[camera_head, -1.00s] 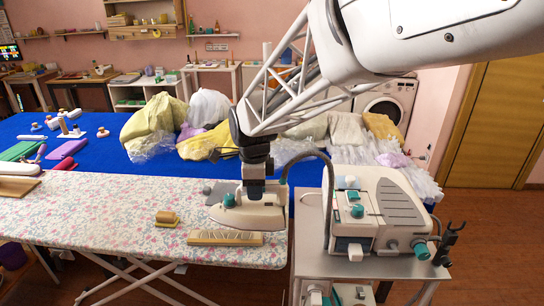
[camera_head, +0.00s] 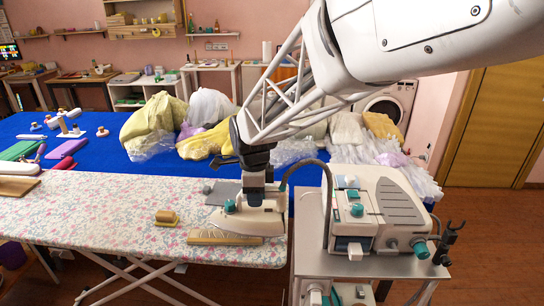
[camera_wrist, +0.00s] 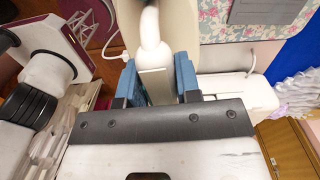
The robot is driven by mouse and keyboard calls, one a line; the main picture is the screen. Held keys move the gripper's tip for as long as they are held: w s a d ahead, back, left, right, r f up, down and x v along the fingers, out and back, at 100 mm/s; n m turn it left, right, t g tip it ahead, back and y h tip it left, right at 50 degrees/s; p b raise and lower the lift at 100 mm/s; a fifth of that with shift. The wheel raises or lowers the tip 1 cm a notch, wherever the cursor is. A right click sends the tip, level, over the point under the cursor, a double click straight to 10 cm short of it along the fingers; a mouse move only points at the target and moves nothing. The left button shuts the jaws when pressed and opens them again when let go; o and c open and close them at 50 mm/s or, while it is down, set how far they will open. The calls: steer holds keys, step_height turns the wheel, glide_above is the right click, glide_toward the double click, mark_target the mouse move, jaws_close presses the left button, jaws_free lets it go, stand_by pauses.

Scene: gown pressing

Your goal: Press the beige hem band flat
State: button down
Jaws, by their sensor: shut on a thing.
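The beige hem band (camera_head: 222,238) lies near the front edge of the floral ironing board (camera_head: 110,215). Its visible surface looks mostly smooth. My gripper (camera_head: 256,172) is shut on the handle of the white steam iron (camera_head: 262,222), which has a teal knob. The iron is just behind the band and hides part of its far side; whether its sole touches the band I cannot tell. In the wrist view, my blue fingers (camera_wrist: 158,82) flank the iron's pale handle (camera_wrist: 152,50). The band does not show clearly there.
A steam station (camera_head: 375,215) stands on a cart right of the board, joined to the iron by a hose (camera_head: 327,190). A small wooden-topped block (camera_head: 166,217) sits left of the band. A grey pad (camera_head: 223,192) lies behind the iron. Garments heap on the blue table (camera_head: 90,160).

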mark_target(222, 210)
step_height(222, 210, down, 3)
steer(key=shift+f, duration=0.15)
steer(key=s+a, duration=0.1)
steer(key=a, duration=1.3)
steer(key=shift+a, duration=0.15)
steer(key=shift+f, duration=0.65)
stand_by(0.9)
steer(key=shift+w+d+r, duration=0.1)
steer(key=shift+w+d, duration=0.05)
steer(key=shift+d, duration=2.3)
steer(key=shift+d, duration=0.1)
steer(key=shift+w+d, duration=0.15)
steer(key=shift+d, duration=2.25)
